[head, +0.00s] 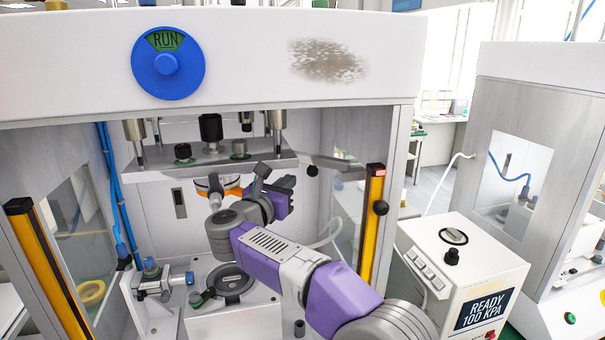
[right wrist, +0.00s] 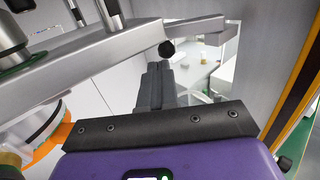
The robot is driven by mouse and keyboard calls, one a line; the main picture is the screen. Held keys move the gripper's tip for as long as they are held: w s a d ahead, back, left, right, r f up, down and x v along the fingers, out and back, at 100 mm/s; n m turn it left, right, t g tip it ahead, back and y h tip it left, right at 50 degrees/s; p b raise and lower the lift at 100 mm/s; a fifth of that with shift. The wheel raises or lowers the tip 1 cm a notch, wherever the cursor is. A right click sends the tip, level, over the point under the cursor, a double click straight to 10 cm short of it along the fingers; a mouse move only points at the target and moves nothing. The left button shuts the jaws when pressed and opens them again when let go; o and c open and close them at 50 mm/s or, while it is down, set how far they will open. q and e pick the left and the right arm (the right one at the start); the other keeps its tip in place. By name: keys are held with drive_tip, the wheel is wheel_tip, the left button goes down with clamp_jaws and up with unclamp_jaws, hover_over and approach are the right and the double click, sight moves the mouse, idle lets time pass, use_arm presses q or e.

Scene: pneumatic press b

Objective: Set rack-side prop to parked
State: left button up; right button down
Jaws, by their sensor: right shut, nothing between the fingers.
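A grey bar that looks like the prop (head: 340,163) runs at the right end of the press's raised plate (head: 200,165), with a black knob (head: 312,171) at its left end. In the right wrist view the knob (right wrist: 167,48) is just beyond my fingertips, and the bar (right wrist: 200,28) goes right from it to a bent bracket. My right gripper (head: 287,184) is inside the press, below and left of the knob. Its dark fingers (right wrist: 156,75) are shut and empty, pointing at the knob; I cannot tell whether they touch it. My left gripper is not in view.
A round fixture (head: 231,282) and a small blue-grey clamp (head: 155,283) stand on the press bed. Yellow posts (head: 374,215) flank the opening. An orange-ringed part (right wrist: 45,135) is close left of my right gripper. A control box (head: 460,255) reads READY 100 KPA.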

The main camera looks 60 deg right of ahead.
drive_tip(key=s+a+n+t+y+p, duration=0.1)
drive_tip(key=s+a+n+t+p, duration=0.15)
drive_tip(key=s+a+p, duration=0.2)
drive_tip(key=t+p, duration=0.1)
drive_tip(key=p, duration=0.4)
approach(311, 174)
drive_tip(key=x, duration=0.6)
drive_tip(key=shift+w+d+r, duration=0.15)
drive_tip(key=shift+w+d, duration=0.05)
drive_tip(key=shift+d, duration=0.2)
